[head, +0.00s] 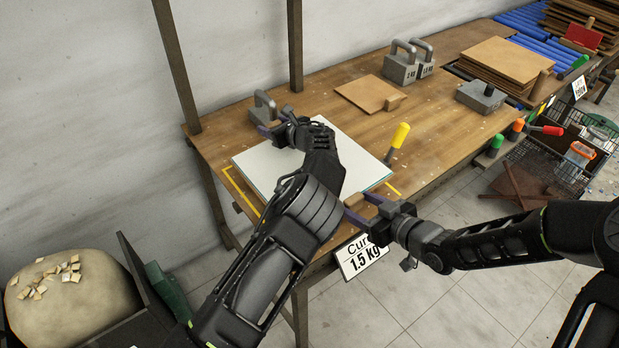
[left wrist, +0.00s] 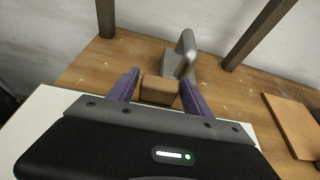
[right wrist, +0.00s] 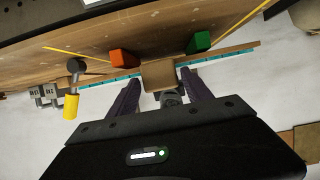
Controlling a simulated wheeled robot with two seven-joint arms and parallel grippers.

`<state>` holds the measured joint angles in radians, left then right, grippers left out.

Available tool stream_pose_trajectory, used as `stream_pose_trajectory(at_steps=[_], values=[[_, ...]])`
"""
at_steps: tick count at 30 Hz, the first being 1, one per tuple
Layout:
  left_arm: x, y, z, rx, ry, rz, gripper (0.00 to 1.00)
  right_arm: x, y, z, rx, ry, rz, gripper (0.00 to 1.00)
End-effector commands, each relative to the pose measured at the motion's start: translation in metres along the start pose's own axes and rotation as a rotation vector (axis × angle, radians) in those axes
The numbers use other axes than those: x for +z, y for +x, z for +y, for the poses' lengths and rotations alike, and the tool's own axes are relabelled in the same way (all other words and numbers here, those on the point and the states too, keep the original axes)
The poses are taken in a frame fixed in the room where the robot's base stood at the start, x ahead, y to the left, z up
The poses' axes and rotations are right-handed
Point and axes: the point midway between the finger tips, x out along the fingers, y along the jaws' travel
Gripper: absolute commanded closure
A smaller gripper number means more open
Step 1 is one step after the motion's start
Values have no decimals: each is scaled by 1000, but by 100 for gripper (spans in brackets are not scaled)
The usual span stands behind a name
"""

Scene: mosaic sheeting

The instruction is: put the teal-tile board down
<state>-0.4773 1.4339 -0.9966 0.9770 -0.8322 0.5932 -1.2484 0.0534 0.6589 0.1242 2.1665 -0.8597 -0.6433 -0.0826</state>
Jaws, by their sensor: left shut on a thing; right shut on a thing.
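The board (head: 300,165) shows a pale top in the head view, over the bench by yellow marks. The right wrist view, which looks upside down, shows its edge with a teal strip (right wrist: 100,81); it looks a little above the bench, but I cannot tell the gap. My left gripper (head: 274,129) is shut on a wooden block (left wrist: 158,90) at the board's far edge. My right gripper (head: 362,207) is shut on another wooden block (right wrist: 159,75) at the near edge. My left arm hides part of the board.
Yellow marks (head: 238,187) lie on the bench (head: 440,125). A grey weight (head: 265,106) stands close behind my left gripper. A yellow-handled tool (head: 399,138) stands right of the board. Red (right wrist: 122,58) and green (right wrist: 198,42) blocks show near the board's edge. A sign (head: 361,256) hangs in front.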

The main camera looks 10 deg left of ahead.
Motion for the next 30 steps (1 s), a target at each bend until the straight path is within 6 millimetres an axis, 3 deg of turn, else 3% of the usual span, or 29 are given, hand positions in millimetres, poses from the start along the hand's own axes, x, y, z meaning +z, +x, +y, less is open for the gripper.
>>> stream_pose_trajectory(at_steps=[7,8,15,25,30], values=[[-13,6,0,0,0,-4,100,14,7,0,1,-2,4,100],[-14,6,1,1,0,-1,40,14,6,0,1,0,0,40],[-13,6,1,0,0,0,21,13,5,0,0,0,0,21],[-13,3,0,-1,0,0,20,13,6,0,0,0,0,20],[-13,-12,-1,-1,2,0,20,13,6,0,0,0,0,20]])
